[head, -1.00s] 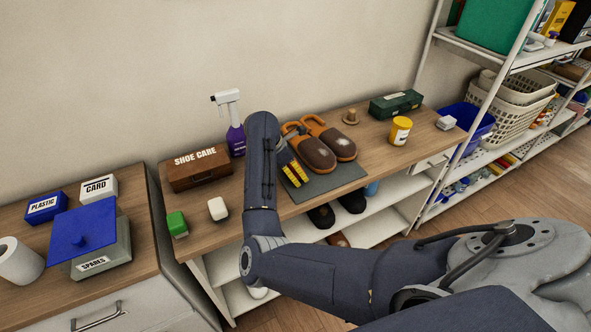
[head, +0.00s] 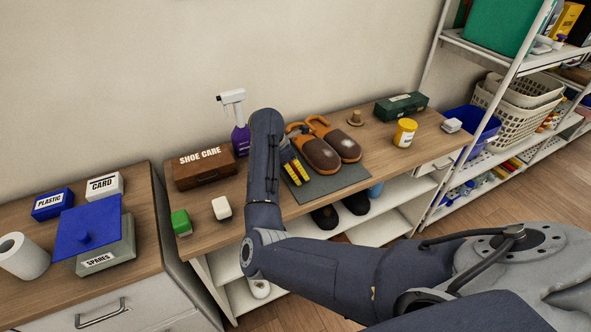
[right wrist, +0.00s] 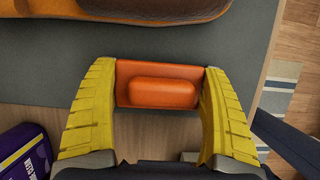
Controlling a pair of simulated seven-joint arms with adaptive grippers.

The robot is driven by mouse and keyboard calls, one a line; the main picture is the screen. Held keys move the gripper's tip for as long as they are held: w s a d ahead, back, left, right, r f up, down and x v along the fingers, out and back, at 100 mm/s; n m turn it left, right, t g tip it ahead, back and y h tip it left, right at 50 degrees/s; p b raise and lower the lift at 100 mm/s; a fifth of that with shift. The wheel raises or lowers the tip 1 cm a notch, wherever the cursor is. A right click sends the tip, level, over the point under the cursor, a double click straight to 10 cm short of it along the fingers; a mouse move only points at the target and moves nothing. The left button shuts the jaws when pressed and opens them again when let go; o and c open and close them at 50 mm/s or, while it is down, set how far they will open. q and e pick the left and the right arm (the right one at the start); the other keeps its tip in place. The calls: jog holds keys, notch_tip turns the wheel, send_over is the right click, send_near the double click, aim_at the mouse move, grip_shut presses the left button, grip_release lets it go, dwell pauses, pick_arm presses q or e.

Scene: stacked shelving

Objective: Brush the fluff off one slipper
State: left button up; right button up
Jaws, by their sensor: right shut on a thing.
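A pair of brown slippers with orange trim lies on a grey mat (head: 338,184): a left slipper (head: 318,158) and a right slipper (head: 346,149). A small pale patch shows on top of the right one. My right gripper (head: 294,171) is at the mat's left side, beside the left slipper. In the right wrist view, my yellow fingers (right wrist: 158,75) are shut on an orange block-shaped brush (right wrist: 162,93). The brush's underside is hidden. A brown slipper edge (right wrist: 150,10) shows beyond it, apart from it. My left gripper is not in view.
A shoe care box (head: 203,168), purple spray bottle (head: 239,138), green-and-white block (head: 181,222) and white block (head: 221,208) stand left. A yellow tub (head: 404,132), wooden knob (head: 355,118) and green box (head: 401,106) stand right. Dark shoes (head: 325,217) sit on the shelf below.

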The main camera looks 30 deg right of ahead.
aim_at(307, 169)
jog(key=shift+s+d+f, duration=0.1)
jog(key=shift+d+f, duration=0.35)
jog(key=shift+d, duration=0.3)
jog(key=shift+s+d+r, duration=0.1)
jog(key=shift+s+d, duration=0.05)
jog(key=shift+d, duration=0.45)
jog(key=shift+s+d+r, duration=0.1)
jog(key=shift+s+d, duration=0.05)
jog(key=shift+d, duration=0.4)
jog(key=shift+c, duration=0.2)
jog(key=shift+w+r, duration=0.15)
jog(key=shift+r, duration=0.8)
jog(key=shift+a+r, duration=0.1)
jog(key=shift+r, duration=0.6)
jog(key=shift+w, duration=0.1)
